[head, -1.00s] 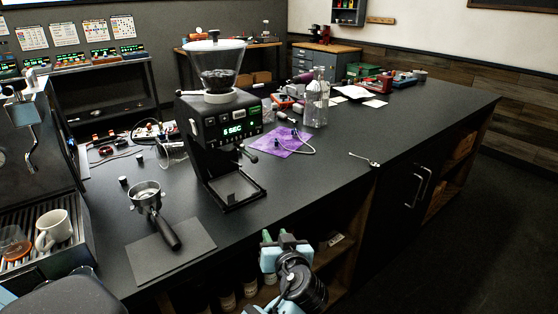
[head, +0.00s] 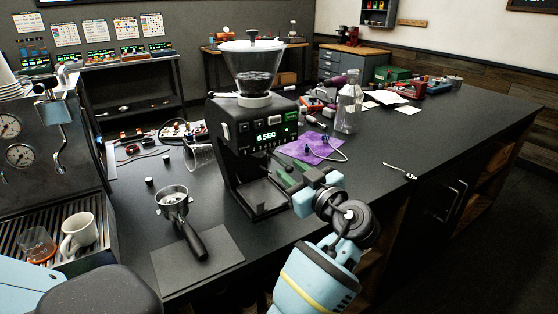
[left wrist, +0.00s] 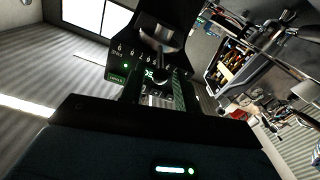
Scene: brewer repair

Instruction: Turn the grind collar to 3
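The black grinder (head: 245,150) stands on the counter with a clear hopper (head: 251,65) of dark beans on top. The pale grind collar (head: 254,100) is the ring under the hopper, and a short lever (head: 224,95) sticks out to its left. The collar's setting is too small to read in the head view.
A portafilter (head: 175,200) rests by a dark mat (head: 195,265) left of the grinder. An espresso machine (head: 40,150) with a white mug (head: 78,234) stands at the left. A glass bottle (head: 348,108) and purple cloth (head: 310,146) are right of the grinder.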

